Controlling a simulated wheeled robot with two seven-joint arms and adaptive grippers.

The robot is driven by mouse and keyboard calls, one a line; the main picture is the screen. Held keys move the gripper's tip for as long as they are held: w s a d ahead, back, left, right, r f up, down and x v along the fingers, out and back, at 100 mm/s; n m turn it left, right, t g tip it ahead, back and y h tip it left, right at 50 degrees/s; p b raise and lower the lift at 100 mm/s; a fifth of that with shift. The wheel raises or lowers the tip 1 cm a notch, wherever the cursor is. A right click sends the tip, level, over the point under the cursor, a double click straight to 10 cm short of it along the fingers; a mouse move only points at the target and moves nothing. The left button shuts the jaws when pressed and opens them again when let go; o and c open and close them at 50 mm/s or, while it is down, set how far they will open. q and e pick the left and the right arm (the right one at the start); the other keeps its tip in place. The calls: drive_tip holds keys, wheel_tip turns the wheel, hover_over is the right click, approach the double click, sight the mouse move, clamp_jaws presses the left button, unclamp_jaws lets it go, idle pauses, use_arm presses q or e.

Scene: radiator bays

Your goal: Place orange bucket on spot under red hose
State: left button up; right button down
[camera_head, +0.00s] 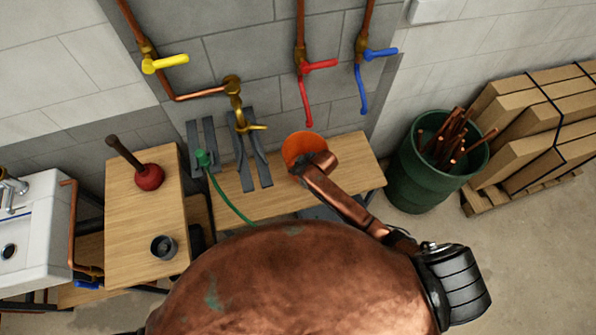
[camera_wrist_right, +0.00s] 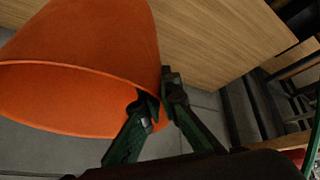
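The orange bucket (camera_head: 297,144) is at the back of the wooden bench in the head view, its opening just below the tip of the red hose (camera_head: 306,105). It fills the upper left of the right wrist view (camera_wrist_right: 85,60). My right gripper (camera_head: 318,162) is at the bucket's near right side. In the wrist view its two fingers (camera_wrist_right: 160,100) close on the bucket's wall at the rim, one on each side. I cannot tell whether the bucket rests on the bench or hangs just above it. The spot is not visible. My left gripper is out of view.
The wooden bench (camera_head: 350,170) has free room right of the bucket. Dark grey brackets (camera_head: 238,160) and a green hose (camera_head: 230,203) lie left. A blue hose (camera_head: 361,90) hangs right. A green bin (camera_head: 420,180) of copper pipes and boxes (camera_head: 535,125) stand farther right.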

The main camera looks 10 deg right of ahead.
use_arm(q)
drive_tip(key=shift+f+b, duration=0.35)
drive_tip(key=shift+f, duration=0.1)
use_arm(e)
drive_tip(key=shift+w+d+f, duration=0.35)
drive_tip(key=shift+f, duration=0.7)
drive_tip(key=shift+w+d+f, duration=0.3)
drive_tip(key=shift+w+f, duration=0.1)
drive_tip(key=shift+f, duration=0.6)
drive_tip(key=shift+w+d+f, duration=0.35)
drive_tip(key=shift+f, duration=0.8)
drive_tip(key=c, duration=2.2)
unclamp_jaws()
drive_tip(key=shift+o, duration=0.2)
drive_tip(key=p+v, duration=0.2)
drive_tip(key=v, duration=1)
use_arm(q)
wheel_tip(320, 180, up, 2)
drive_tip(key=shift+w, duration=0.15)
